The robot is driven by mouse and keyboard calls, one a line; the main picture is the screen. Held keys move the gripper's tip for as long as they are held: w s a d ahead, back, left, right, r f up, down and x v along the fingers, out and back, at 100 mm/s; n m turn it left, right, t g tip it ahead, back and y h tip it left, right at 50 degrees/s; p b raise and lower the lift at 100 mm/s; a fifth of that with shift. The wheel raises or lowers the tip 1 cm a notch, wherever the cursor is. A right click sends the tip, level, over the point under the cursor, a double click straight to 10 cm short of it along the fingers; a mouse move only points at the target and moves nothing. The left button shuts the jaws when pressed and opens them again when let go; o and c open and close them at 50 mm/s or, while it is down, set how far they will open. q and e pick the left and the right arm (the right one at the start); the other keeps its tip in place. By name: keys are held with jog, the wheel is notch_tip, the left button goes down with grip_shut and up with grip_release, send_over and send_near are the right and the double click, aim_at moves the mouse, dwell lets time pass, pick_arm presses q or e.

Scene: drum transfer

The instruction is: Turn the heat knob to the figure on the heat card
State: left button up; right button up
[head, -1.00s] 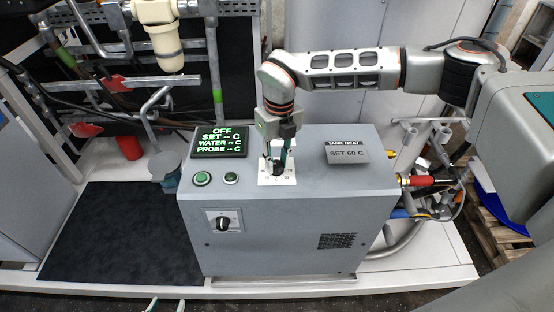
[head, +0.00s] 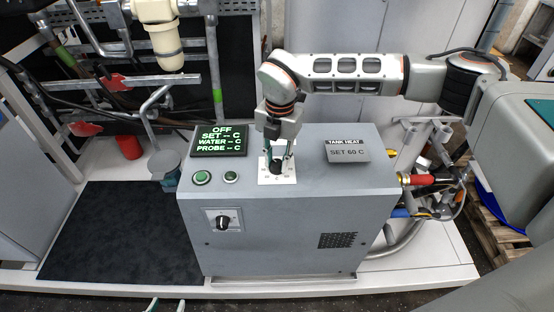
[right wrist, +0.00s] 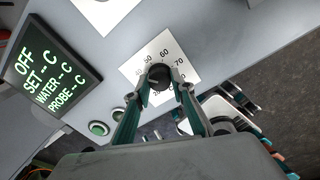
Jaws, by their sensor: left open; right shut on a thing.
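The heat card (head: 348,154) on top of the grey cabinet reads "TANK HEAT SET 60 C". The heat knob (right wrist: 159,76) is small, black and round, on a white dial plate (right wrist: 138,68) with figures including 50, 60 and 70. My right gripper (head: 277,169) points down at this plate and mostly hides the knob in the head view. In the right wrist view my right gripper (right wrist: 161,83) is shut on the knob, one finger on each side. I cannot tell the knob's pointer figure. My left gripper (head: 166,303) barely shows at the bottom edge, open, away from the cabinet.
The display (head: 219,141) reads OFF, with dashes for SET, WATER and PROBE. Two green buttons (head: 202,178) sit below it. Another black knob (head: 223,222) is on the cabinet's front. Hoses and a red fitting (head: 420,180) are at the right. A dark mat (head: 105,235) lies clear at left.

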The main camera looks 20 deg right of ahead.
jog(key=m, duration=0.4)
jog(key=shift+m, duration=0.3)
jog(key=m, duration=0.3)
jog(key=shift+m, duration=0.4)
jog(key=m, duration=0.4)
jog(key=shift+a+b, duration=0.1)
jog(key=shift+b, duration=0.2)
jog(key=shift+m+h, duration=0.3)
jog(key=shift+m, duration=1.8)
jog(key=shift+w, duration=0.1)
jog(key=o, duration=1.1)
